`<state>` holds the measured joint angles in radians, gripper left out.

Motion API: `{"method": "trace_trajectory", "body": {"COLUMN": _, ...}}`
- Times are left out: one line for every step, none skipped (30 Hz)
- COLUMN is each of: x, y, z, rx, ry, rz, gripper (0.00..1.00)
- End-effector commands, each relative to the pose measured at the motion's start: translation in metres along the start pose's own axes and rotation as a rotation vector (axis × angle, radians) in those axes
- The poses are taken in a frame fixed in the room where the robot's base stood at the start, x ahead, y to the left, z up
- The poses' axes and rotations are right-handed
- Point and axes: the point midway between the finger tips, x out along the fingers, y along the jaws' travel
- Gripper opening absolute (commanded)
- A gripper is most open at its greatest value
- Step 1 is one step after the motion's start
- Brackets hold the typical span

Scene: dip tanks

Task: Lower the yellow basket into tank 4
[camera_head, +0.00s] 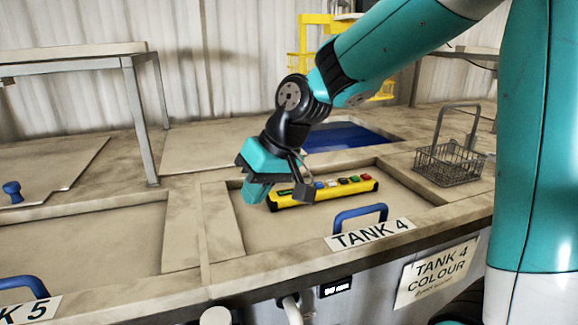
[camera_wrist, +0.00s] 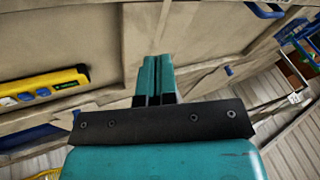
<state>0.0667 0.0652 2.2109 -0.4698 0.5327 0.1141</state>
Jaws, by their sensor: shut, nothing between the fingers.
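Tank 4 is marked by a label (camera_head: 370,233) on the near rim. A flat beige lid (camera_head: 310,222) with a blue handle (camera_head: 360,214) appears to cover it. My gripper (camera_head: 255,194) is shut and empty above the lid's left part; its teal fingers also show in the wrist view (camera_wrist: 156,62). A yellow button box (camera_head: 335,191) lies on the lid, right of the fingers; in the wrist view the box (camera_wrist: 40,86) is apart from them. Yellow framework (camera_head: 316,20) stands at the back, partly hidden by my arm; I cannot tell whether it is the yellow basket.
A grey wire basket (camera_head: 450,162) with a tall handle stands on the right counter. Behind tank 4 is an open tank with blue liquid (camera_head: 345,136). A metal-legged table (camera_head: 130,62) stands at the back left. The tank 5 label (camera_head: 28,311) and a blue handle are lower left.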

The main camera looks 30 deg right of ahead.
Motion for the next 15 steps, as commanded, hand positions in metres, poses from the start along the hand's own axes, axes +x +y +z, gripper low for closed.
{"method": "trace_trajectory", "body": {"x": 0.002, "y": -0.024, "z": 0.029, "rx": -0.073, "ry": -0.042, "rz": -0.016, "gripper": 0.0}}
{"method": "trace_trajectory", "body": {"x": 0.002, "y": -0.035, "z": 0.046, "rx": -0.113, "ry": -0.068, "rz": -0.024, "gripper": 0.0}}
{"method": "trace_trajectory", "body": {"x": 0.001, "y": -0.048, "z": 0.067, "rx": -0.164, "ry": -0.1, "rz": -0.034, "gripper": 0.0}}
{"method": "trace_trajectory", "body": {"x": 0.0, "y": -0.056, "z": 0.083, "rx": -0.198, "ry": -0.125, "rz": -0.04, "gripper": 0.0}}
{"method": "trace_trajectory", "body": {"x": 0.0, "y": -0.062, "z": 0.098, "rx": -0.233, "ry": -0.146, "rz": -0.047, "gripper": 0.0}}
{"method": "trace_trajectory", "body": {"x": -0.001, "y": -0.07, "z": 0.116, "rx": -0.274, "ry": -0.173, "rz": -0.054, "gripper": 0.0}}
{"method": "trace_trajectory", "body": {"x": -0.002, "y": -0.074, "z": 0.129, "rx": -0.302, "ry": -0.191, "rz": -0.059, "gripper": 0.0}}
{"method": "trace_trajectory", "body": {"x": -0.003, "y": -0.077, "z": 0.14, "rx": -0.328, "ry": -0.208, "rz": -0.064, "gripper": 0.0}}
{"method": "trace_trajectory", "body": {"x": -0.004, "y": -0.081, "z": 0.153, "rx": -0.358, "ry": -0.226, "rz": -0.069, "gripper": 0.0}}
{"method": "trace_trajectory", "body": {"x": -0.004, "y": -0.083, "z": 0.162, "rx": -0.376, "ry": -0.24, "rz": -0.072, "gripper": 0.0}}
{"method": "trace_trajectory", "body": {"x": -0.005, "y": -0.084, "z": 0.169, "rx": -0.392, "ry": -0.249, "rz": -0.074, "gripper": 0.0}}
{"method": "trace_trajectory", "body": {"x": -0.005, "y": -0.086, "z": 0.177, "rx": -0.409, "ry": -0.26, "rz": -0.077, "gripper": 0.0}}
{"method": "trace_trajectory", "body": {"x": -0.006, "y": -0.086, "z": 0.181, "rx": -0.418, "ry": -0.266, "rz": -0.079, "gripper": 0.0}}
{"method": "trace_trajectory", "body": {"x": -0.006, "y": -0.087, "z": 0.184, "rx": -0.426, "ry": -0.271, "rz": -0.08, "gripper": 0.0}}
{"method": "trace_trajectory", "body": {"x": -0.006, "y": -0.087, "z": 0.187, "rx": -0.432, "ry": -0.277, "rz": -0.081, "gripper": 0.0}}
